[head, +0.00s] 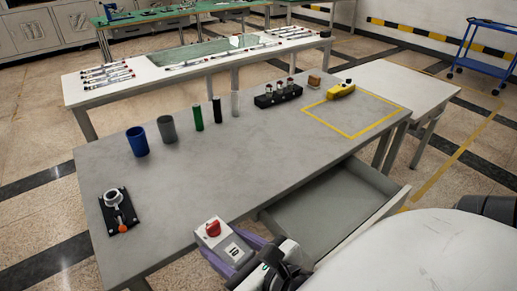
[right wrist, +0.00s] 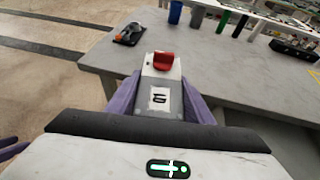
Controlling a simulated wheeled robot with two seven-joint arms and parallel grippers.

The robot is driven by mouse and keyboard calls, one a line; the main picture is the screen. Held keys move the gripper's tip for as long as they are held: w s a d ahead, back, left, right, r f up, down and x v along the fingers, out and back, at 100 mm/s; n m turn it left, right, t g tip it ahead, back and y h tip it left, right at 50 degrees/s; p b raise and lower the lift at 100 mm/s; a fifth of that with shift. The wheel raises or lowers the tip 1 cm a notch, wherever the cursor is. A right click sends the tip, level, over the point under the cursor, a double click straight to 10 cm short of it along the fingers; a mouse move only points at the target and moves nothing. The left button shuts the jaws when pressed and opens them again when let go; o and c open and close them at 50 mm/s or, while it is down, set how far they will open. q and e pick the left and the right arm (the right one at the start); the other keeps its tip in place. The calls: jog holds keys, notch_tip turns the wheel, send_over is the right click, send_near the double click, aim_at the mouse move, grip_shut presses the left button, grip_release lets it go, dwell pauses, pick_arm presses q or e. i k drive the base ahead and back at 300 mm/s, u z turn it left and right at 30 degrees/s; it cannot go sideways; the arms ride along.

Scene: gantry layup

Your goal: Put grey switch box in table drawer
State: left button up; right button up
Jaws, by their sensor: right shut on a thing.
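The grey switch box (head: 228,245) has a red knob on top and a white label with a dark mark. My right gripper (head: 232,257) is shut on it with purple fingers at its two sides, and holds it in front of the table's near edge. In the right wrist view the switch box (right wrist: 160,98) sits between the purple fingers of the gripper (right wrist: 160,100). The table drawer (head: 325,205) is pulled open under the grey table (head: 190,190), to the right of the box, and its visible floor looks empty. My left gripper is not in view.
On the table stand a blue cup (head: 137,141), a grey cup (head: 167,129), a green cylinder (head: 198,117), a black holder (head: 278,95) and a yellow tool (head: 341,91) by a yellow-outlined square. A black device (head: 118,211) lies at the left end. The table's middle is clear.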

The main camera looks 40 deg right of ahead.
aim_at(328, 208)
jog(key=u, duration=2.6)
jog(key=k, duration=2.95)
jog(key=z, duration=1.15)
